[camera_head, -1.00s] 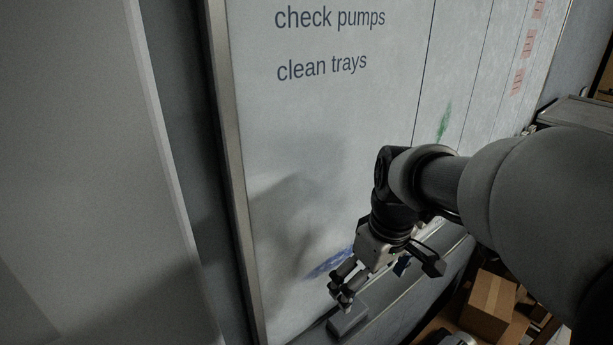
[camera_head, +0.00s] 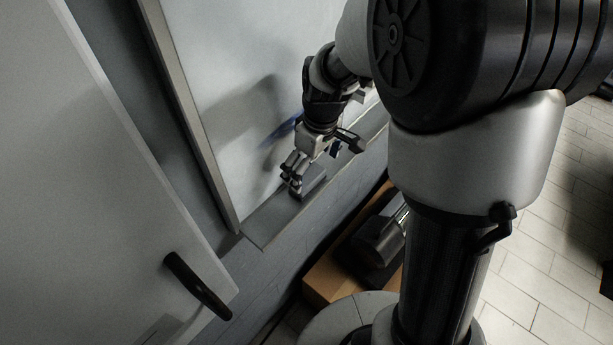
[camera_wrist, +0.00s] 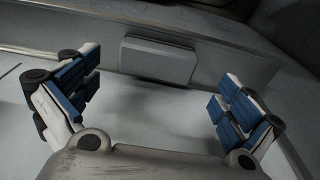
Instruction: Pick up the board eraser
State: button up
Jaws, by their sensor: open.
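The board eraser appears to be a grey block (camera_head: 314,181) lying on the ledge (camera_head: 262,232) below the whiteboard. In the wrist view the block (camera_wrist: 157,60) lies ahead of my gripper, roughly centred between the fingers and beyond their tips. My gripper (camera_head: 292,177) is just above and beside the block in the head view, and its fingers partly cover it. In the wrist view my gripper (camera_wrist: 160,92) is open, with blue pads on both fingers and nothing between them.
The whiteboard (camera_head: 225,60) rises behind the ledge, with a blue smudge (camera_head: 283,129). A pale door (camera_head: 80,180) with a dark handle (camera_head: 197,285) stands at left. A cardboard box (camera_head: 325,282) and dark equipment (camera_head: 375,245) are below the ledge.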

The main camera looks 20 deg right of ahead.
aim_at(308, 176)
jog(key=f, duration=0.1)
jog(key=w+f, duration=0.1)
jog(key=f, duration=0.1)
jog(key=f+b, duration=0.1)
jog(key=f, duration=0.1)
jog(key=shift+w+a+f, duration=0.1)
jog(key=shift+w+a, duration=0.05)
jog(key=shift+a, duration=0.1)
jog(key=shift+c, duration=0.5)
jog(key=c, duration=1)
